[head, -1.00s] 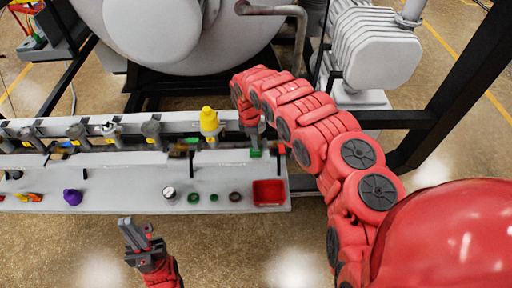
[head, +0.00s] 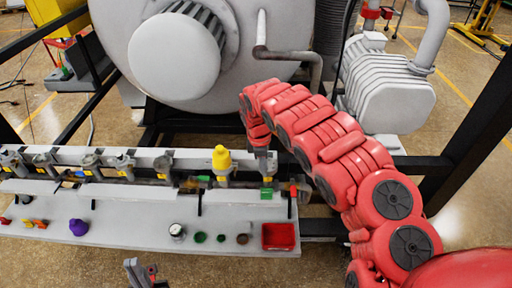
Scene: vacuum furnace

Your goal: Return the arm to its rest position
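My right arm comes in from the lower right and arches over to the right end of the grey bench. My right gripper (head: 266,168) points down there, close to a green part on the manifold pipe. Its fingers are too small and covered to tell whether they are open or touching it. My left gripper (head: 140,270) is at the bottom edge, in front of the bench and apart from everything. Its fingertips show with a gap between them, and the rest is cut off by the frame.
The grey bench (head: 130,222) carries a red tray (head: 279,237), a purple part (head: 79,227), a round gauge (head: 177,231) and small rings. A yellow-capped valve (head: 222,160) stands on the pipe. The furnace (head: 180,55) and a finned pump (head: 385,85) stand behind. Black frame posts flank both sides.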

